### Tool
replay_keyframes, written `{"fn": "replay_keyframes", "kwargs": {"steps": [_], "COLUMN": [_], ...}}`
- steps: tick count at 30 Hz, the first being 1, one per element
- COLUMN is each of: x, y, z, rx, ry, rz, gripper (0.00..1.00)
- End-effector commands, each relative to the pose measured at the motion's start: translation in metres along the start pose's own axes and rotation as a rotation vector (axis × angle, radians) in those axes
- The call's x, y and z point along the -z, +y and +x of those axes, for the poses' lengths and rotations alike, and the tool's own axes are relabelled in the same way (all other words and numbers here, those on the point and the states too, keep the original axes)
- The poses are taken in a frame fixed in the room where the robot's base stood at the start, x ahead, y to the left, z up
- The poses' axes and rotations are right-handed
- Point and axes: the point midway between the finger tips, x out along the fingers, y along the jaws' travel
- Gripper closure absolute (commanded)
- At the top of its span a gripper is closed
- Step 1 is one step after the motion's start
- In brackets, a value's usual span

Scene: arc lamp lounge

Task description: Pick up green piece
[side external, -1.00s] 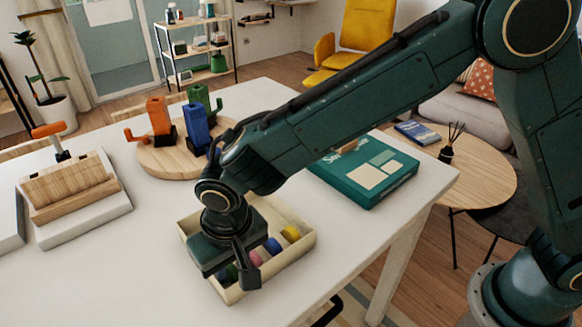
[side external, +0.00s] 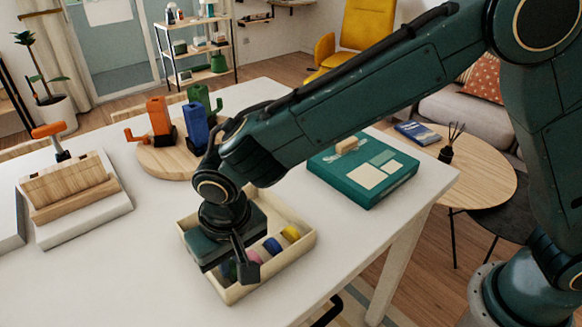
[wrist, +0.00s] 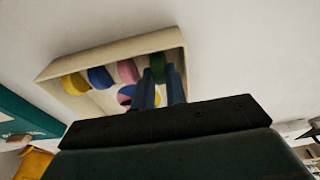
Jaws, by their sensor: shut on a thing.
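The green piece (wrist: 157,66) shows in the wrist view between the tips of my gripper (wrist: 161,80), which is shut on it. It is at the end of a row of coloured pieces, close to the wall of the cream tray (wrist: 115,50). In the side external view my gripper (side external: 243,264) points down over the front left part of the tray (side external: 292,256). The green piece is mostly hidden there by my gripper. I cannot tell whether it is clear of the tray floor.
Beside it in the tray are a pink piece (wrist: 127,71), a blue piece (wrist: 100,77) and a yellow piece (wrist: 75,84). A round stand with coloured holders (side external: 160,160), a wooden block stand (side external: 70,190) and a teal box (side external: 340,180) share the white table.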

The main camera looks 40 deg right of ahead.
Motion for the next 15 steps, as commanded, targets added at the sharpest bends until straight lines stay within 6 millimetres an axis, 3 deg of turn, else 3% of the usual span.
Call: {"fn": "replay_keyframes", "kwargs": {"steps": [8,15], "x": [0.007,0.015], "y": [-0.001,-0.001], "z": [-0.042,-0.094], "rx": [0.004,0.005], "ry": [0.004,0.005], "rz": [-0.001,0.0], "gripper": [1.0,1.0]}}
